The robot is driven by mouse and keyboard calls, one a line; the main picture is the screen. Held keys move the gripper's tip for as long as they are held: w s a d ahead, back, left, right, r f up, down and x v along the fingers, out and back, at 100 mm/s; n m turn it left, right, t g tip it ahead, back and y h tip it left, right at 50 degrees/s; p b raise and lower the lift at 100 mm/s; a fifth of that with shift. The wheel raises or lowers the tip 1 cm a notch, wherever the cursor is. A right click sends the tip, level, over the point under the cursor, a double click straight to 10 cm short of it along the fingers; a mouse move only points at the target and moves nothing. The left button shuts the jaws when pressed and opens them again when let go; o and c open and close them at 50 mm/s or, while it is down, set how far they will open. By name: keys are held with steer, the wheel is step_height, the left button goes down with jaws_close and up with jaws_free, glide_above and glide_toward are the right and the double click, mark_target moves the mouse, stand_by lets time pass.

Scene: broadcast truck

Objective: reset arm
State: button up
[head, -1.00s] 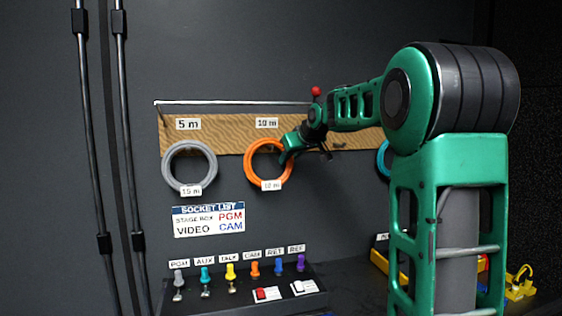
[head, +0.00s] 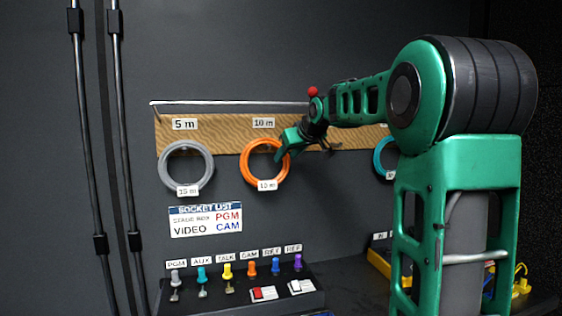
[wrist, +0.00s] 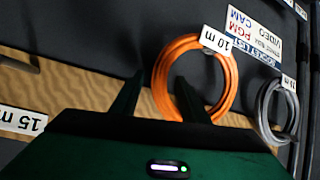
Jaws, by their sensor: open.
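My green arm reaches in from the right in the head view, with my gripper (head: 283,149) at the orange cable coil (head: 247,174). The coil hangs on the cork strip under the "10 m" label and carries a "10 m" tag. In the wrist view, my open gripper (wrist: 158,88) has its two fingers apart. The right finger overlaps the lower part of the orange coil (wrist: 233,87), and the left finger is beside it over the strip. I cannot tell whether the fingers touch the coil.
A grey coil (head: 163,180) hangs to the left, tagged "15 m" beneath a "5 m" label. A teal coil (head: 379,163) is partly behind my arm. A metal rail (head: 230,103) runs above the strip. Below stand a socket list sign (head: 205,220) and a panel of coloured connectors (head: 227,271).

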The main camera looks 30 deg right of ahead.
steer(key=d+v, duration=0.1)
steer(key=v, duration=0.7)
steer(key=s+a+f+m+g, duration=0.2)
steer(key=s+a+f+g, duration=0.1)
steer(key=s+f, duration=0.8)
steer(key=s+a+f+m+g+y, duration=0.1)
steer(key=s+a+f+g, duration=0.3)
steer(key=s+f, duration=0.7)
steer(key=s+a+f+m+g, duration=0.3)
steer(key=s+f, duration=0.8)
steer(key=s, duration=0.6)
steer(key=shift+s+a+f+m+g+y, duration=0.2)
steer(key=shift+s+m+g+y, duration=0.15)
steer(key=shift+g, duration=0.25)
steer(key=shift+w+f, duration=0.2)
steer(key=shift+w, duration=0.45)
stand_by(2.0)
